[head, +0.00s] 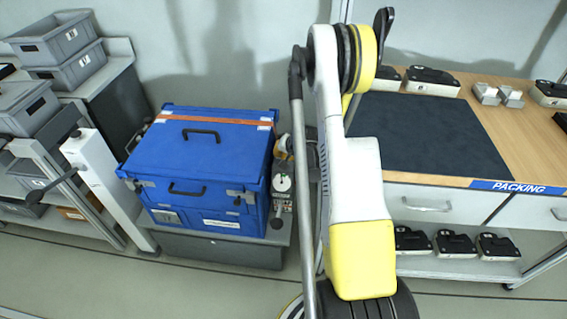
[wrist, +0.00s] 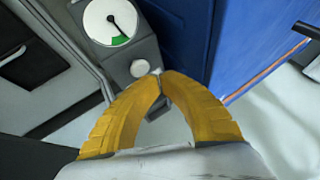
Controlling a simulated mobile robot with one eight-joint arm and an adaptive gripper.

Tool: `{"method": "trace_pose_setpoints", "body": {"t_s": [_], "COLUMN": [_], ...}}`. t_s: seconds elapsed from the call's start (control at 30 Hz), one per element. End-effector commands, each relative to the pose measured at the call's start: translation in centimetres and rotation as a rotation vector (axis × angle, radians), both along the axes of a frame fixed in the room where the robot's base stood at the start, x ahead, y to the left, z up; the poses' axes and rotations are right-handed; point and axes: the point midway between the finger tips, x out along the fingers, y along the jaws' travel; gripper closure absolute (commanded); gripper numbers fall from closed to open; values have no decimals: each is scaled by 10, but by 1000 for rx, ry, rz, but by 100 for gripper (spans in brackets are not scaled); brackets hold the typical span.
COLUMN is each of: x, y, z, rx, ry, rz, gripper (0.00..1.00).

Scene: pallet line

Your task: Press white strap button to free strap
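A blue lidded crate (head: 195,165) stands on a low grey base with an orange strap (head: 215,121) lying across its lid. A grey strap unit with a round dial (head: 282,184) stands at the crate's right side. In the wrist view, the dial (wrist: 110,20) has a dark needle and a green sector. The round white button (wrist: 139,68) is on the grey unit below the dial. My gripper (wrist: 158,76) has its yellow fingertips together, with nothing seen between them. In this view the tips appear just right of the button; I cannot tell whether they touch.
In the wrist view, the blue crate wall (wrist: 255,50) is close on the right. A packing table (head: 520,130) with a dark mat (head: 430,135) stands at right. A white post (head: 105,180) and grey bins (head: 55,40) are at left.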

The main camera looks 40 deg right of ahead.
Motion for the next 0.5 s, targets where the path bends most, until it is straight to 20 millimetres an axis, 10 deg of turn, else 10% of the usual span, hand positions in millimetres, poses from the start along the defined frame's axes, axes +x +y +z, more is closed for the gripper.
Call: {"method": "trace_pose_setpoints", "body": {"t_s": [0.5], "x": [0], "y": [0], "z": [-8], "rx": [0], "ry": [0], "rz": [0], "gripper": [100]}}
